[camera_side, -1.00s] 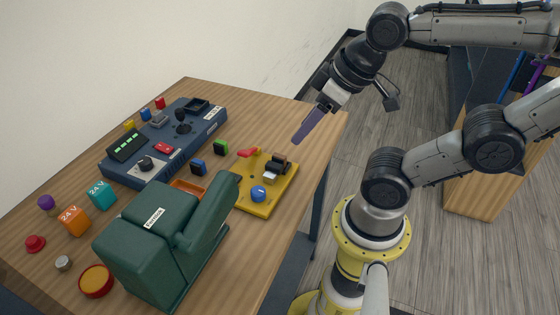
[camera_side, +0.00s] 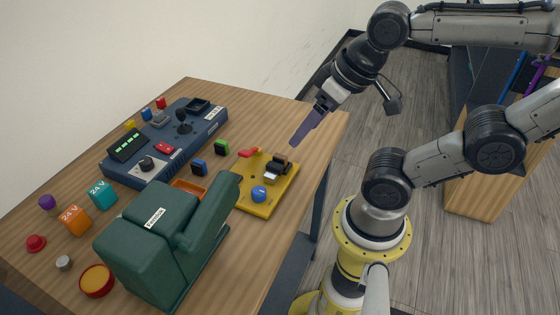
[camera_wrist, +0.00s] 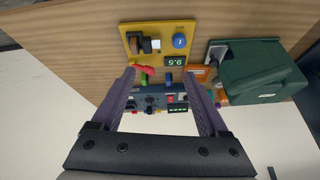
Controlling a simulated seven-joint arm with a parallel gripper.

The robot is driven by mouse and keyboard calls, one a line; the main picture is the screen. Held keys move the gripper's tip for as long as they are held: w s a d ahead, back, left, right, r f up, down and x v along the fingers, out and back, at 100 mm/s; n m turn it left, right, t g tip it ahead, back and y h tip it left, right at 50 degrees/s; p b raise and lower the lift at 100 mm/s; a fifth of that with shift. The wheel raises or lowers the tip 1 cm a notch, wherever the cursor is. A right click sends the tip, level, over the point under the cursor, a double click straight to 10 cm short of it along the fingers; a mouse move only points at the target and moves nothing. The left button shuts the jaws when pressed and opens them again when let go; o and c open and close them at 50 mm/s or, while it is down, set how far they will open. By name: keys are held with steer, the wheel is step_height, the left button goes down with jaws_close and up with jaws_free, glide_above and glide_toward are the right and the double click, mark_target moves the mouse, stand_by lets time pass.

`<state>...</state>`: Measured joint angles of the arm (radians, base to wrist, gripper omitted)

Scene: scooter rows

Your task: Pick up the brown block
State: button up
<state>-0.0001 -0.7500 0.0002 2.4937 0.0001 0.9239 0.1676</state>
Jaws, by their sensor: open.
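The brown block (camera_side: 281,157) appears at the far right corner of the yellow panel (camera_side: 248,206), against a black part, and only a little of it shows in the side view. In the wrist view the brown block (camera_wrist: 134,41) is at the upper left of the yellow panel (camera_wrist: 184,28), beside black and white parts. My gripper (camera_side: 296,140) is open and empty, above the table's right edge and apart from the block.
The yellow panel also carries a blue knob (camera_side: 259,193) and a red lever (camera_side: 248,152). A green machine (camera_side: 150,235) stands left of it, and a blue console (camera_side: 165,140) lies behind. Small blue and green blocks (camera_side: 221,146) stand between.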

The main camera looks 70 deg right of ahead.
steer(key=m, duration=0.2)
steer(key=m+g, duration=0.5)
steer(key=m, duration=1)
glide_above(280, 156)
steer(key=f, duration=0.8)
steer(key=shift+w+d+f, duration=0.1)
steer(key=shift+w+f, duration=0.25)
steer(key=shift+f, duration=0.05)
steer(key=shift+s+f, duration=0.2)
steer(key=shift+f, duration=1.15)
steer(key=shift+s+f, duration=0.15)
steer(key=shift+f, duration=1.2)
jaws_close()
